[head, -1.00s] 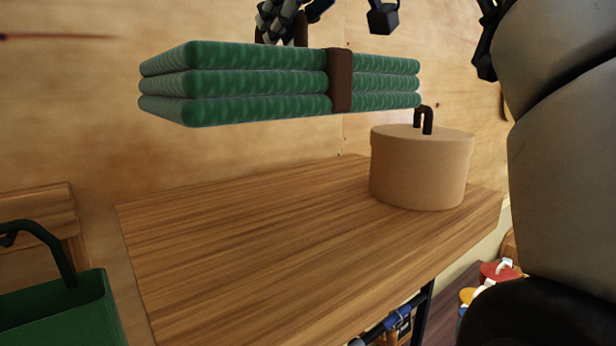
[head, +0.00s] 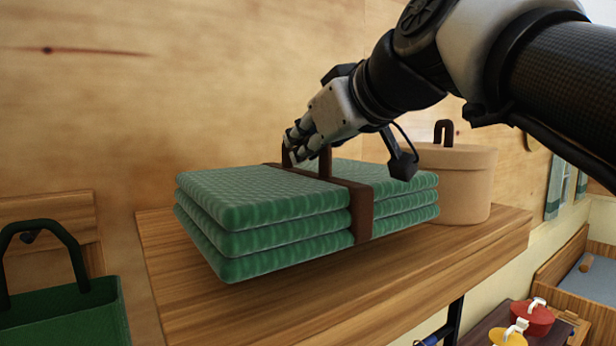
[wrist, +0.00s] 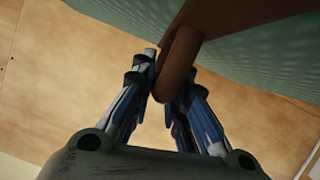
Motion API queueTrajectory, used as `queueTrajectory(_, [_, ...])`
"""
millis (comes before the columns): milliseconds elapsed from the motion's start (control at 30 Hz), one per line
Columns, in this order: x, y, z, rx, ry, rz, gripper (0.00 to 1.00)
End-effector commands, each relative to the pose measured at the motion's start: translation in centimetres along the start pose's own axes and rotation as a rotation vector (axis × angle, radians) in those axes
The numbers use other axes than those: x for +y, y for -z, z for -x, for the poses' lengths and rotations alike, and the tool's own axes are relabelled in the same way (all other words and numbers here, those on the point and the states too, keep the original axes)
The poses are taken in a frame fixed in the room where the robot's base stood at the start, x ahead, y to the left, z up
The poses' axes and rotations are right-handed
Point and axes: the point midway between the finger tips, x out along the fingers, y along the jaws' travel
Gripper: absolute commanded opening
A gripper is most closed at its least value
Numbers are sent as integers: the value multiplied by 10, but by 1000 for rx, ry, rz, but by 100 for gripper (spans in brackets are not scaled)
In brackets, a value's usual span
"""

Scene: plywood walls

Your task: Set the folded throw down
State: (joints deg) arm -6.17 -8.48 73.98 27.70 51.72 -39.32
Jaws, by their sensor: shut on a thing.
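The folded throw (head: 265,200) is a green, ribbed stack of three layers with a brown strap (head: 362,210) and a raised brown handle. My gripper (head: 305,148) is shut on the handle from above, and the throw hangs level below it. In the wrist view, my fingers (wrist: 174,85) close around the brown handle (wrist: 180,62), with green cloth behind it. The throw is low over the wooden shelf top (head: 190,300). Its underside is hidden, so I cannot tell whether it touches the wood.
A round tan box (head: 465,185) with a dark handle stands on the shelf, behind and right of the throw. The plywood wall (head: 200,90) is behind. A green bag (head: 65,315) is at lower left. Red and yellow lidded things (head: 530,318) are at lower right.

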Motion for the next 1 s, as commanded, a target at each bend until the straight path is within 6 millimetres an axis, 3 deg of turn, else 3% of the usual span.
queueTrajectory(300, [-7,-32,-12,3,-1,0,0])
queueTrajectory(700, [-8,-36,-14,4,-2,1,0])
queueTrajectory(733, [-8,-37,-15,-1,0,0,15])
queueTrajectory(1000, [-8,-37,-15,-1,0,0,33])
